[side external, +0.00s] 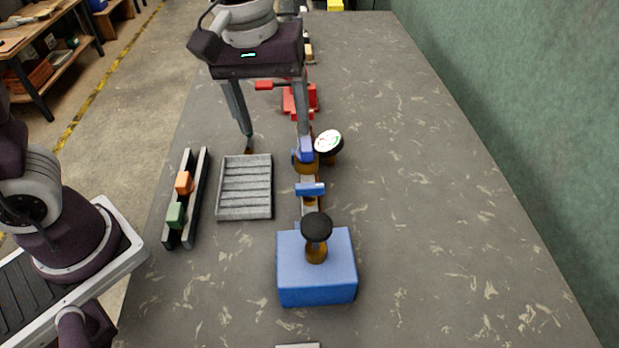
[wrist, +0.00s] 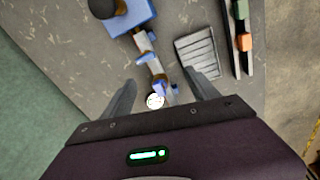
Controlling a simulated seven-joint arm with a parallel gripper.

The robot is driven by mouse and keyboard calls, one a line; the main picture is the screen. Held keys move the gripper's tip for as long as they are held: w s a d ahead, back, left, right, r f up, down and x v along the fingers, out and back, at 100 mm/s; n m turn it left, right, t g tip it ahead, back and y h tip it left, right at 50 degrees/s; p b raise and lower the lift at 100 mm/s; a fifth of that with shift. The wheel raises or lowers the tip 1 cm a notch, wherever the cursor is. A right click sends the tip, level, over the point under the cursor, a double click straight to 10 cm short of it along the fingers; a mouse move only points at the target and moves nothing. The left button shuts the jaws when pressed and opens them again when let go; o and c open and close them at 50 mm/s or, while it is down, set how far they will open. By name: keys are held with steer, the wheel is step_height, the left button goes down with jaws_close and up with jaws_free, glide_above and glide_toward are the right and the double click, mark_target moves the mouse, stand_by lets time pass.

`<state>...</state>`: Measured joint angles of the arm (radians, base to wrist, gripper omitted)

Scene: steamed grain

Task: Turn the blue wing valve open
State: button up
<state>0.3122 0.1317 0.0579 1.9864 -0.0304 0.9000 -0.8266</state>
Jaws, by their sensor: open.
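A line of brass and grey pipe fittings runs away from a blue box (side external: 317,283). A blue winged piece (side external: 305,150) sits on a brass body on this line, beside a round white gauge (side external: 328,142). A second, flat blue handle (side external: 311,190) lies nearer the box. I cannot tell for sure which is the wing valve. My gripper (side external: 275,143) is open and points down, its right finger close to the winged piece; contact is unclear. In the wrist view, the winged piece (wrist: 160,88) shows between the spread fingers of my gripper (wrist: 159,79), near the gauge (wrist: 155,101).
A grey slatted tray (side external: 245,187) lies left of the line. A dark rail holds an orange block (side external: 184,183) and a green block (side external: 176,215). A black knob (side external: 316,226) tops the box. A red fitting (side external: 300,100) stands behind. The right tabletop is clear.

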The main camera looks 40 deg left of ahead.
steer(key=n+g, duration=0.1)
steer(key=n, duration=0.1)
glide_above(309, 185)
steer(key=shift+y, duration=0.3)
step_height(309, 185, down, 7)
steer(key=shift+d+r, duration=0.1)
steer(key=shift+r, duration=0.1)
step_height(309, 185, down, 7)
steer(key=shift+r, duration=0.1)
steer(key=c, duration=1.4)
